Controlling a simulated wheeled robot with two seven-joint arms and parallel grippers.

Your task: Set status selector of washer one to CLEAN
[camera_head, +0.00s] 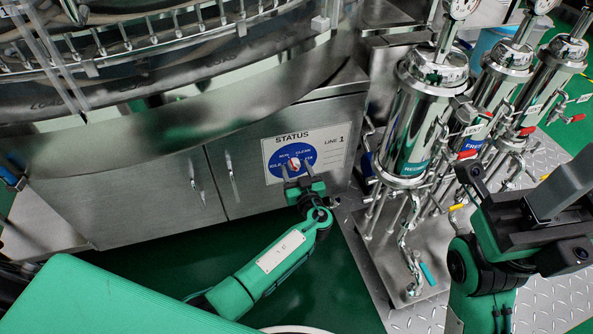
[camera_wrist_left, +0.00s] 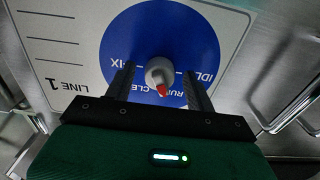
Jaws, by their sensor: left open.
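The status selector knob (camera_wrist_left: 158,72) is light grey with a red tip, at the middle of a blue disc (camera_wrist_left: 150,35) on the white STATUS panel. In the left wrist view the panel appears upside down. The red tip points down there, between the RUN and CLEAN labels; I cannot tell an exact setting. The selector also shows small in the head view (camera_head: 295,164). My left gripper (camera_head: 298,180) is open, with its fingers (camera_wrist_left: 160,88) on both sides of the knob; contact is unclear. My right gripper (camera_head: 512,190) looks open and empty, far to the right.
The STATUS panel (camera_head: 335,150) is on the washer's steel cabinet (camera_head: 130,200), below the big round washer. Steel cylinders (camera_head: 425,110) with pipes and red-handled valves stand right of it. A cabinet handle (camera_wrist_left: 290,105) is near the panel in the left wrist view.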

